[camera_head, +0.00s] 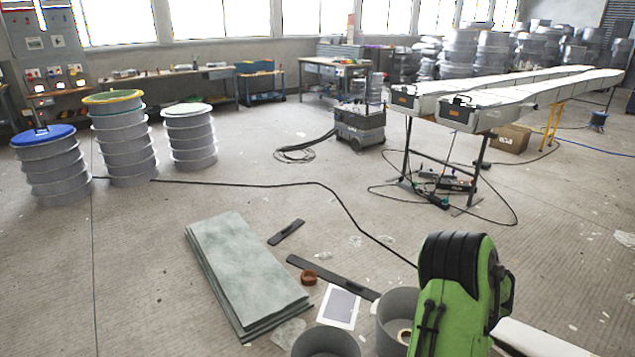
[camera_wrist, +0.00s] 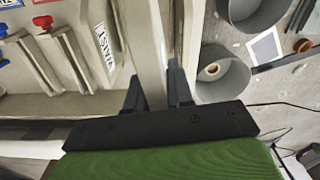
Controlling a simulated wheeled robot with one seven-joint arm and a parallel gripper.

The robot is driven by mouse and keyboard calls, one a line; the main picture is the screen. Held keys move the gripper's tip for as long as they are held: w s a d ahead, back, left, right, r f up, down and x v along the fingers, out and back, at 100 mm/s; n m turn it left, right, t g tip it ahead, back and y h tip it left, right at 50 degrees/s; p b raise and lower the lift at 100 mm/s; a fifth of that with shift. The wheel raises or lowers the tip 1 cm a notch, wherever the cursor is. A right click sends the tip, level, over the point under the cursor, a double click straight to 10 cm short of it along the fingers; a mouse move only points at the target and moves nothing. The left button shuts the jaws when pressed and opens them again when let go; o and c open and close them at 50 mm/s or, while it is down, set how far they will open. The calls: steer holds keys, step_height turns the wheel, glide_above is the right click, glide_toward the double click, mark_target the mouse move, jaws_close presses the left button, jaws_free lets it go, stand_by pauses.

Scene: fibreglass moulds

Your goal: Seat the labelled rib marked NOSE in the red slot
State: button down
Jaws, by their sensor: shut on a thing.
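In the wrist view my gripper (camera_wrist: 157,84) is shut on a pale upright rib (camera_wrist: 146,40), one dark finger on each side. No label shows on this rib, so I cannot tell whether it is NOSE. Left of it another pale piece carries a white label that appears to read WAIST (camera_wrist: 106,46). Further left a red knob (camera_wrist: 42,22) and a blue knob (camera_wrist: 3,30) sit on pale blocks (camera_wrist: 66,60) with narrow gaps between them. The held rib is apart from the red knob. In the head view my gripper is out of sight past my green arm.
Grey buckets (camera_head: 328,343) stand on the floor at the right of the wrist view, near a white sheet (camera_head: 340,306). A stack of grey-green mats (camera_head: 245,275) lies left of them. A black cable (camera_head: 345,205) crosses the floor. Long white moulds (camera_head: 500,95) stand on trestles behind.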

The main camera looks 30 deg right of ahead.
steer(key=w+a+n+b, duration=0.1)
steer(key=w+a+n, duration=0.5)
steer(key=w+a, duration=0.45)
steer(key=w+a+n+b, duration=0.2)
steer(key=w+a+n, duration=0.45)
steer(key=a, duration=0.75)
steer(key=w+a+n, duration=0.2)
steer(key=w+a, duration=0.1)
steer(key=a, duration=0.7)
steer(key=r+p, duration=0.1)
steer(key=p, duration=0.3)
steer(key=s+r+p, duration=0.1)
steer(key=p, duration=0.3)
steer(key=s+r+p, duration=0.1)
steer(key=r+p, duration=0.1)
steer(key=p, duration=0.2)
steer(key=shift+d, duration=0.1)
steer(key=shift+s+f, duration=0.1)
